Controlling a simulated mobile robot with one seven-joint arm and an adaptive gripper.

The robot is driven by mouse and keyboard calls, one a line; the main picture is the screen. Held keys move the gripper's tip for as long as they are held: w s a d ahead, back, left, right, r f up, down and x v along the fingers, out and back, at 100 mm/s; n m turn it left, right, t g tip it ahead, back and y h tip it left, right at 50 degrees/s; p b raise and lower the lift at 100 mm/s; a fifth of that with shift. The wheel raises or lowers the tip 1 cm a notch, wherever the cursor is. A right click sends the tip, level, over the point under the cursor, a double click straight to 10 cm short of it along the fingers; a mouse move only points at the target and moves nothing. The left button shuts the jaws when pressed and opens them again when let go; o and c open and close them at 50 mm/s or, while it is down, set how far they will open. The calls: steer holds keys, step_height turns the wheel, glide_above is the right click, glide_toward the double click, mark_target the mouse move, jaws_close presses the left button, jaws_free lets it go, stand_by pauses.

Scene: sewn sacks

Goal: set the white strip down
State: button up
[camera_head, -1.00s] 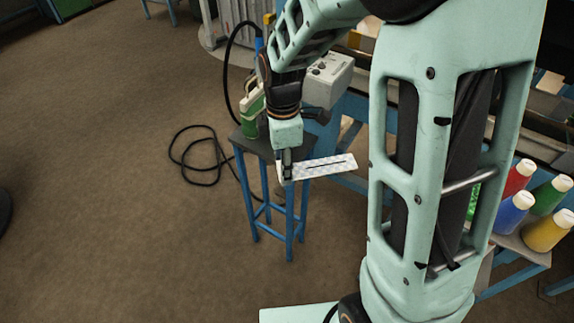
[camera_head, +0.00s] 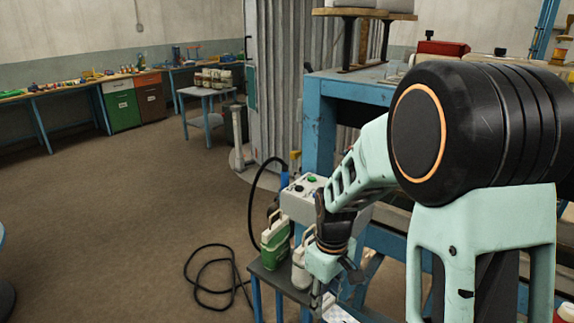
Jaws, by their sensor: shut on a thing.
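My gripper (camera_head: 322,301) is low in the picture, pointing down at the right side of the small blue stool with a dark top (camera_head: 268,277). It is shut on the white strip (camera_head: 339,315). Only a short piece of the strip shows, to the right of the fingers at the bottom edge; the rest is cut off by the frame. I cannot tell from this view whether the strip touches anything below it.
A green-and-white jug (camera_head: 275,240) and a white bottle (camera_head: 301,270) stand on the stool beside my gripper. A grey control box (camera_head: 298,200) is behind them. A black cable (camera_head: 215,280) lies coiled on the floor. A side table (camera_head: 207,92) stands farther back.

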steer(key=d+m, duration=0.1)
steer(key=m, duration=0.1)
steer(key=w+d+m, duration=0.1)
steer(key=d+m, duration=0.1)
steer(key=m, duration=0.1)
steer(key=d+m, duration=0.1)
steer(key=m, duration=0.2)
steer(key=shift+w+d+f, duration=0.15)
steer(key=shift+w+d, duration=0.05)
steer(key=shift+d, duration=0.1)
steer(key=shift+d+f, duration=0.1)
